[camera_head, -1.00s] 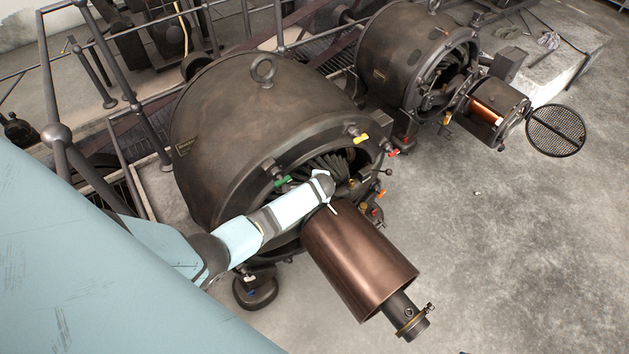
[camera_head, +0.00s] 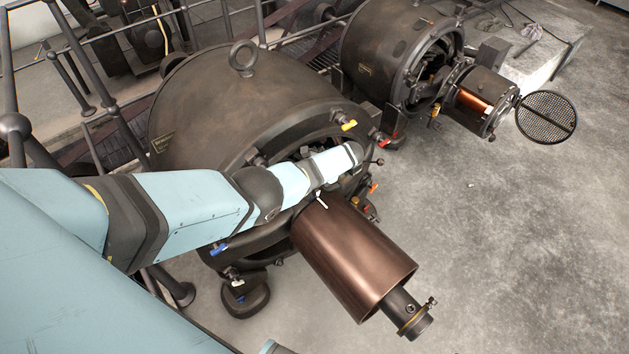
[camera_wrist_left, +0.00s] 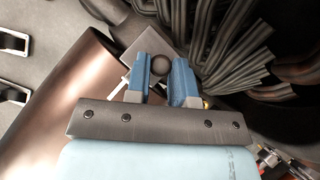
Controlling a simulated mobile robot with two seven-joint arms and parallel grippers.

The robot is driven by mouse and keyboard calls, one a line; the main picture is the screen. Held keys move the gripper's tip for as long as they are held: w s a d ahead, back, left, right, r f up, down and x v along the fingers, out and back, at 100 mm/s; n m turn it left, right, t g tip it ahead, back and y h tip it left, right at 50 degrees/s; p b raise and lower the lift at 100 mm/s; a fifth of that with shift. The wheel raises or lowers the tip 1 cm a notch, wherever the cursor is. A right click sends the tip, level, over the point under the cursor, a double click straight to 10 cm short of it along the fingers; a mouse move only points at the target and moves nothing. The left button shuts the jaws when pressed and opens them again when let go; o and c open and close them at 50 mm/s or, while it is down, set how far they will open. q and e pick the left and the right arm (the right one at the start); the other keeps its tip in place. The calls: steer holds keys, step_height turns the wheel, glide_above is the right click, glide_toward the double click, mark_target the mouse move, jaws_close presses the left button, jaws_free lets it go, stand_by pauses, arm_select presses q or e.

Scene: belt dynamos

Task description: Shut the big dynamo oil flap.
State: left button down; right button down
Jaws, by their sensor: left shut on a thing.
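The big dynamo (camera_head: 235,100) has a dark rounded housing and an open front end. My left arm reaches across that front, and its gripper is hidden by the arm in the head view. In the left wrist view my left gripper (camera_wrist_left: 160,82) has its blue fingers closed on a round brown knob (camera_wrist_left: 160,64). The knob sits against a small grey square plate (camera_wrist_left: 148,42), apparently the oil flap. I cannot tell how far the flap is open. A thin white rod (camera_wrist_left: 118,88) shows beside it. My right gripper is not in view.
A copper-coloured drum (camera_head: 355,255) sticks out of the big dynamo close to my left arm. Thick dark cables (camera_wrist_left: 228,60) run beside the fingers. A smaller dynamo (camera_head: 395,50) with a round mesh cover (camera_head: 547,117) stands behind. The floor at right is mostly clear.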

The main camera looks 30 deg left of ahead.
arm_select(q)
steer(key=shift+f+g+b, duration=0.15)
steer(key=shift+g+b, duration=0.15)
steer(key=shift+b, duration=0.05)
stand_by(0.3)
steer(key=c, duration=1)
jaws_free()
steer(key=shift+w, duration=0.1)
steer(key=shift+d, duration=0.1)
steer(key=p+v, duration=0.3)
steer(key=v, duration=1)
steer(key=shift+d+r, duration=0.2)
steer(key=shift+d, duration=0.15)
steer(key=shift+f+p, duration=0.1)
steer(key=shift+p, duration=0.2)
